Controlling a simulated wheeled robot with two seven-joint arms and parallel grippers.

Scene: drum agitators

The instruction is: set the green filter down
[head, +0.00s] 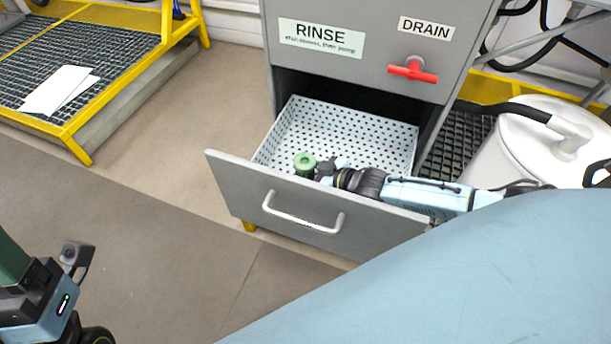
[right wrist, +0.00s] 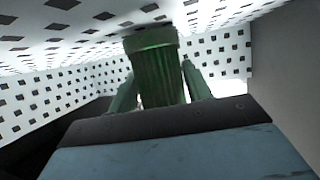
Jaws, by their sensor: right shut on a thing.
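The green filter (head: 304,164), a short ribbed cylinder with a ringed top, is inside the open drawer (head: 235,178), close behind its front panel. My right gripper (head: 326,171) reaches in from the right over the drawer front and is shut on the filter. In the right wrist view the filter (right wrist: 155,68) sits between the two green fingers (right wrist: 160,90). I cannot tell whether its base touches the perforated tray (head: 345,128). My left gripper (head: 40,305) is at the lower left, away from the drawer; its fingers do not show clearly.
The tray is otherwise bare. The drawer front has a metal handle (head: 303,218). Above it is a grey cabinet with a RINSE label (head: 321,37) and red drain valve (head: 413,70). A white drum (head: 535,150) stands right; a yellow-framed grating platform (head: 85,50) with papers lies left.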

